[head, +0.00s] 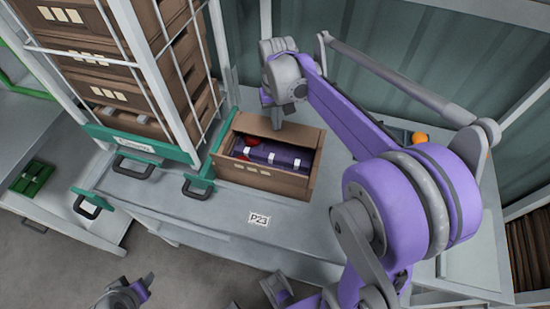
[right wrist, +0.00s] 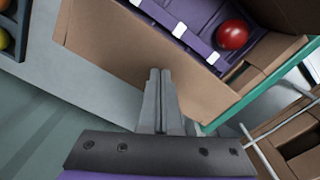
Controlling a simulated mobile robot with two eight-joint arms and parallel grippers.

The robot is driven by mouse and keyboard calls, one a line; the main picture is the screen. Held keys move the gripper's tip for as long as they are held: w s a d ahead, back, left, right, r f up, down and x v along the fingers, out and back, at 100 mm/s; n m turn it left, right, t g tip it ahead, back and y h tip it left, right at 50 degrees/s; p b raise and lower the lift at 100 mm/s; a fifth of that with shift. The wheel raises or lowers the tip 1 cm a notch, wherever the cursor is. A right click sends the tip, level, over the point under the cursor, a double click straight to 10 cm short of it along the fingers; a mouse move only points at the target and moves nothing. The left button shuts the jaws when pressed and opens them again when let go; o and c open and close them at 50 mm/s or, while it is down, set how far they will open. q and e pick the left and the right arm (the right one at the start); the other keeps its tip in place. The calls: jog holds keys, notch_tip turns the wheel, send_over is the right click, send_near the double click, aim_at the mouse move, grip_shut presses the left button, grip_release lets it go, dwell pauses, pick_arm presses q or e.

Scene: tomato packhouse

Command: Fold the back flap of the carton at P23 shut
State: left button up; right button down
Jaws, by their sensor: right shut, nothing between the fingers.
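The brown carton (head: 262,181) stands on the grey bench behind the P23 label (head: 259,218). Inside are a purple insert (head: 285,157) with white marks and red tomatoes (head: 240,156). The back flap (head: 268,128) rises along the carton's far edge; its exact angle is hard to tell. In the right wrist view the flap (right wrist: 115,55) is a broad brown panel. My right gripper (head: 278,124) is shut and empty at the flap, its fingertips (right wrist: 158,72) over the panel; contact is unclear. My left gripper (head: 140,288) is at the lower left, away from the carton, its jaws unclear.
A caged stack of brown crates (head: 90,75) on a green-edged base (head: 140,142) stands close left of the carton. An orange fruit (head: 420,137) lies to the right behind my arm. A corrugated wall (head: 400,50) is behind.

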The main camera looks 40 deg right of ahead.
jog(key=shift+s+a+f+b, duration=0.2)
jog(key=shift+a+f+b, duration=0.1)
jog(key=shift+f, duration=0.3)
jog(key=shift+r, duration=0.15)
notch_tip(320, 180, up, 8)
jog(key=p, duration=0.5)
jog(key=shift+d, duration=0.1)
dwell(0.4)
